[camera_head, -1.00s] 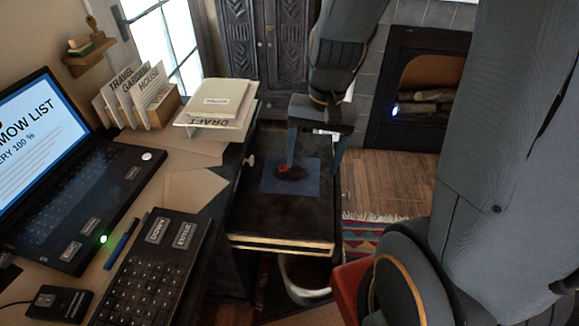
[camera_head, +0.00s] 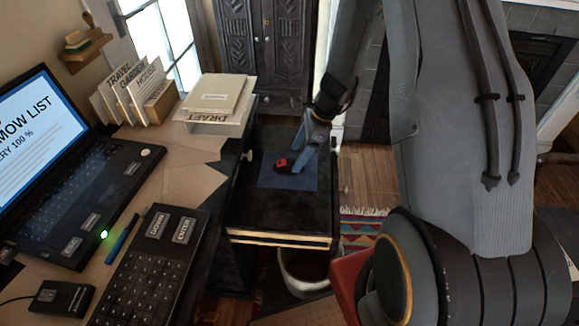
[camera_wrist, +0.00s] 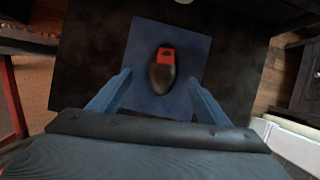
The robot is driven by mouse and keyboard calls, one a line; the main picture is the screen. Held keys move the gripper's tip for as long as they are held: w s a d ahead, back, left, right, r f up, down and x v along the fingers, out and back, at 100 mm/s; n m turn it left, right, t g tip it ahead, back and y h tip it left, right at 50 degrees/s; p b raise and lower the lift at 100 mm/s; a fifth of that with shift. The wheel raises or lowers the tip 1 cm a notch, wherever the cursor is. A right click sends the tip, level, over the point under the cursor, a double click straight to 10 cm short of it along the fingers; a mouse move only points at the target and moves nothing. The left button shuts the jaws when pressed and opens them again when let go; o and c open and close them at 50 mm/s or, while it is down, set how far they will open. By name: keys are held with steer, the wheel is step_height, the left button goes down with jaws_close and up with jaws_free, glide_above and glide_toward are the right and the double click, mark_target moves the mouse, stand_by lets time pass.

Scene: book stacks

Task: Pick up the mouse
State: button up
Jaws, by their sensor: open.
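The mouse (camera_wrist: 162,72) is dark with a red front part. It lies on a blue mat (camera_wrist: 188,42) and shows between my gripper's two blue fingers (camera_wrist: 157,92) in the wrist view. The fingers are apart and nothing is held. In the head view my gripper (camera_head: 302,163) is just above and to the right of the mouse (camera_head: 283,165), over the blue mat (camera_head: 268,180). The gripper's near side partly covers the mat. I cannot tell the exact height of the fingertips above the mouse.
The mat lies on a dark drawer-like surface (camera_head: 262,217) beside the desk. A laptop (camera_head: 75,165), a black keypad (camera_head: 155,265) and stacked papers (camera_head: 215,95) are on the desk. A bin (camera_head: 300,272) stands below, and a dark cabinet (camera_head: 268,45) is behind.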

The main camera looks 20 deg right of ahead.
mark_target(292, 162)
steer(key=shift+w+p+x, duration=0.15)
steer(key=shift+p+x, duration=0.05)
steer(key=shift+x, duration=1.05)
steer(key=shift+w+p+x, duration=0.15)
steer(key=shift+x, duration=1.1)
steer(key=shift+d, duration=0.15)
steer(key=c, duration=1.2)
